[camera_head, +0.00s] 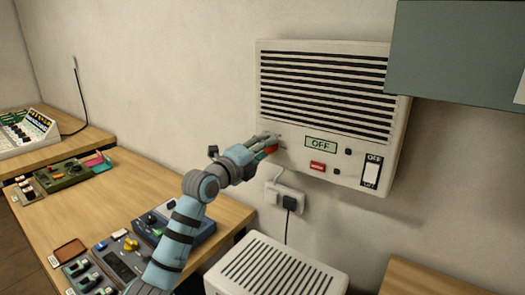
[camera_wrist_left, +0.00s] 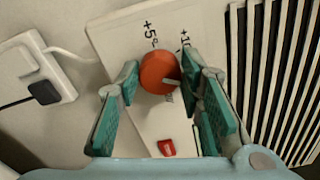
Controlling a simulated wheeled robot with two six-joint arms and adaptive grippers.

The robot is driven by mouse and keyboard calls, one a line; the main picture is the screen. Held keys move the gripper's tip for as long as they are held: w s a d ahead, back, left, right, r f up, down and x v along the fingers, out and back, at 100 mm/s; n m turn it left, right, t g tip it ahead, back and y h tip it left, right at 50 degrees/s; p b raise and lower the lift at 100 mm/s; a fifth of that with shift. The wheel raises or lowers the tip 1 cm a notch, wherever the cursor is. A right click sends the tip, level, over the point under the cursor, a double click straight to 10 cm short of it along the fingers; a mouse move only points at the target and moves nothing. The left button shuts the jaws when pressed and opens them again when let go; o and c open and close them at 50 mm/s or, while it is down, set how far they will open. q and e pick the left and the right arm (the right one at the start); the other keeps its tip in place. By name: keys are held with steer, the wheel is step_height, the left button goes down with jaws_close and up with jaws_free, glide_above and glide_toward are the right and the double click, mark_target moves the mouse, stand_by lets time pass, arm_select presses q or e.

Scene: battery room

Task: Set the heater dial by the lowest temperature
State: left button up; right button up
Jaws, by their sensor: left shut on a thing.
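The heater (camera_head: 320,90) is a white wall unit with dark slats and a small green display (camera_head: 320,144) reading OFF. My left gripper (camera_head: 266,144) is at its lower left corner, shut on the orange-red dial (camera_wrist_left: 159,73), one finger on each side in the left wrist view. In the head view the fingers mostly cover the dial. A pale pointer mark shows on the dial's lower right in the wrist view. The printed labels +5° (camera_wrist_left: 150,34) and a partly hidden one starting +1 (camera_wrist_left: 185,38) are beside it. My right gripper is not in view.
A red button (camera_head: 317,166) and a switch panel (camera_head: 371,172) marked OFF are on the heater front. A socket with a black plug (camera_head: 289,202) is below. A second white slatted unit (camera_head: 275,272) stands lower. A wooden bench (camera_head: 125,190) holds several devices.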

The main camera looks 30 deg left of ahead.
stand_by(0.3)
arm_select(q)
steer(key=o, duration=1.2)
steer(key=shift+c, duration=0.2)
steer(key=s+a, duration=0.1)
steer(key=s, duration=1.1)
steer(key=shift+a, duration=0.25)
steer(key=shift+w, duration=0.1)
